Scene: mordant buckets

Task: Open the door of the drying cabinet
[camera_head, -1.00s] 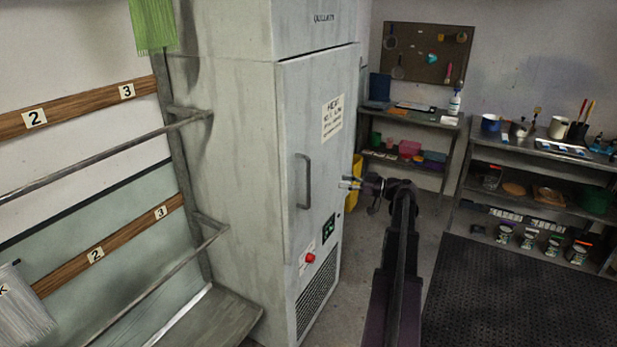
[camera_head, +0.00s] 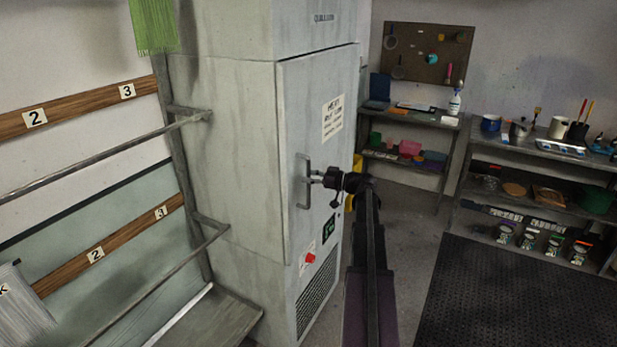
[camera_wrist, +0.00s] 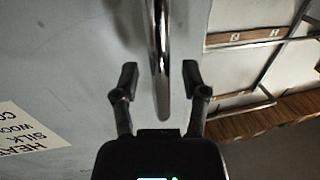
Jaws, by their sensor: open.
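The drying cabinet (camera_head: 235,150) is a tall grey unit in the middle of the head view. Its door (camera_head: 318,80) looks shut and carries a notice and a vertical bar handle (camera_head: 304,200). My gripper (camera_head: 312,177) is at the handle, reaching from the right. In the wrist view my gripper (camera_wrist: 160,80) is open, with one finger on each side of the handle (camera_wrist: 161,45). Gaps show between the handle and both fingers. The handle's end lies between the fingertips and the palm in that picture. Exact depth is hard to tell.
A rail rack (camera_head: 190,115) stands left of the cabinet. A red knob (camera_head: 310,258) and vent (camera_head: 318,292) are below the door. A low shelf (camera_head: 425,120) and a workbench (camera_head: 545,150) stand to the right. Floor and a dark mat (camera_head: 520,290) are clear there.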

